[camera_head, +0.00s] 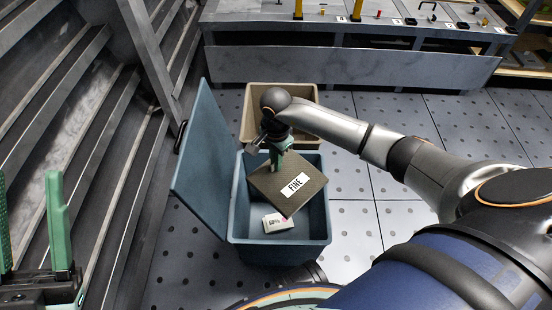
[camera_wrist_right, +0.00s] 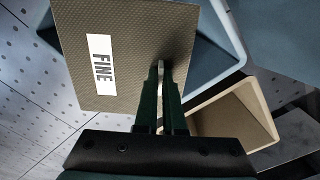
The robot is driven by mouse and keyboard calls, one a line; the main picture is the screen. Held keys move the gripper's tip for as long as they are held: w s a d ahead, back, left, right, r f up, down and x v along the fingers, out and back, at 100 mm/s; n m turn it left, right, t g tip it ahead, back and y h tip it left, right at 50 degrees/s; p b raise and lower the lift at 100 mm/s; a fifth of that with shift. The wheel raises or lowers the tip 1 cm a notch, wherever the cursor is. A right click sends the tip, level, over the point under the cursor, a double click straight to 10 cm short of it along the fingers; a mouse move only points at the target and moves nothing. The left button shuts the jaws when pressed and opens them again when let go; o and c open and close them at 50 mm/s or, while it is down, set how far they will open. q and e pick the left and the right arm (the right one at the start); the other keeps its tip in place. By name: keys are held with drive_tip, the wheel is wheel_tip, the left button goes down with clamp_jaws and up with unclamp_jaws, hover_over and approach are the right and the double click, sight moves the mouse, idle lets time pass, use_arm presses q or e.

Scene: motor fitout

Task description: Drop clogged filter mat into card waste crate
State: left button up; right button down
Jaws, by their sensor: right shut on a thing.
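A square grey-brown filter mat (camera_head: 268,185) with a white "FINE" label hangs tilted above a blue crate. My right gripper (camera_head: 276,163) is shut on the mat's edge. In the right wrist view the mat (camera_wrist_right: 130,50) sits at the tips of the right gripper's fingers (camera_wrist_right: 160,75). The blue crate (camera_head: 318,235) has its lid (camera_head: 205,150) open to the left. A beige crate (camera_head: 308,94) stands just behind it; I cannot tell which one is for card waste. My left gripper (camera_head: 32,225) is open and empty at the lower left.
A small white box (camera_head: 279,223) lies inside the blue crate. Metal steps or shelves (camera_head: 90,130) rise at the left. A grey workbench (camera_head: 350,65) with small parts stands at the back. The tiled floor is clear right of the crates.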

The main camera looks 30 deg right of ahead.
drive_tip(key=shift+f, duration=0.3)
drive_tip(key=c, duration=0.9)
unclamp_jaws()
drive_tip(key=shift+c, duration=0.2)
drive_tip(key=shift+r, duration=0.15)
wheel_tip(320, 180, up, 12)
drive_tip(key=p, duration=0.5)
drive_tip(key=shift+r, duration=0.15)
